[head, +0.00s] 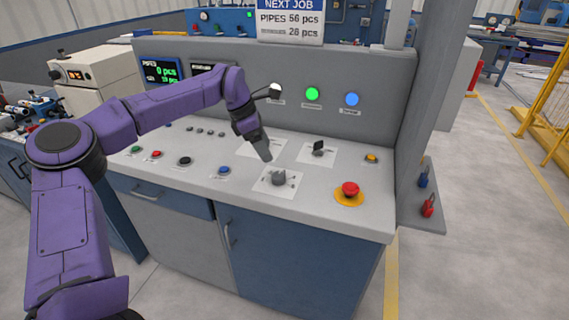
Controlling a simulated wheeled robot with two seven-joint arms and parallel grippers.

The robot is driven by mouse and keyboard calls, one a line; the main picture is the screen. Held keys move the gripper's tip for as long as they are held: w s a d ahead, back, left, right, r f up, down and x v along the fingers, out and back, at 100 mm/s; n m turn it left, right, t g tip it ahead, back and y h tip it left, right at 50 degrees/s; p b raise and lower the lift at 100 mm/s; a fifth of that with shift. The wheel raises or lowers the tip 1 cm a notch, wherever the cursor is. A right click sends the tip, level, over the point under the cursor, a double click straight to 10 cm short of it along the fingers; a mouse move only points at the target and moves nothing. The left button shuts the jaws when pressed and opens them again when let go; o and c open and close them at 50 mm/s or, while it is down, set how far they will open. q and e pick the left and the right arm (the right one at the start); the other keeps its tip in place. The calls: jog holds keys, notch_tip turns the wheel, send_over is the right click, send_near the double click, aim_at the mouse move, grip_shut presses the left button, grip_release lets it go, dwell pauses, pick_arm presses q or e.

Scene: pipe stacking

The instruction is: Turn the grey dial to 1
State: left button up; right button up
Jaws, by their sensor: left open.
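The grey dial (279,178) sits on a white label plate on the sloping top of the control console. The marks around it are too small to read. My left gripper (266,157) reaches in from the left and hangs just above and behind the dial, pointing down. It looks apart from the dial and holds nothing that I can see. Its fingers are small and partly merged in this view. My right gripper is not in view.
A black switch (318,147) stands right of my left gripper. A red emergency button (349,189) on a yellow base lies to the right, below a small orange button (371,157). A blue button (224,170) lies left of the dial. The console's upright panel (383,116) rises behind.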

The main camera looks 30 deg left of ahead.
aim_at(278, 175)
pick_arm(q)
jog(key=f, duration=0.1)
jog(key=d+f, duration=0.1)
jog(key=f, duration=0.1)
jog(key=shift+d+f+p, duration=0.2)
jog(key=shift+f+p, duration=0.05)
jog(key=shift+p, duration=0.15)
jog(key=x, duration=0.6)
jog(key=shift+w+a+p, duration=0.15)
jog(key=shift+w+p, duration=0.1)
jog(key=shift+p, duration=0.15)
jog(key=shift+s, duration=0.1)
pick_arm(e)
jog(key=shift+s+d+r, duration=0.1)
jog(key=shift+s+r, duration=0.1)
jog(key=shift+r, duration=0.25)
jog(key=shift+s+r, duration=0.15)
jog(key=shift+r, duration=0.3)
pick_arm(q)
jog(key=shift+f, duration=0.1)
jog(key=c, duration=1.1)
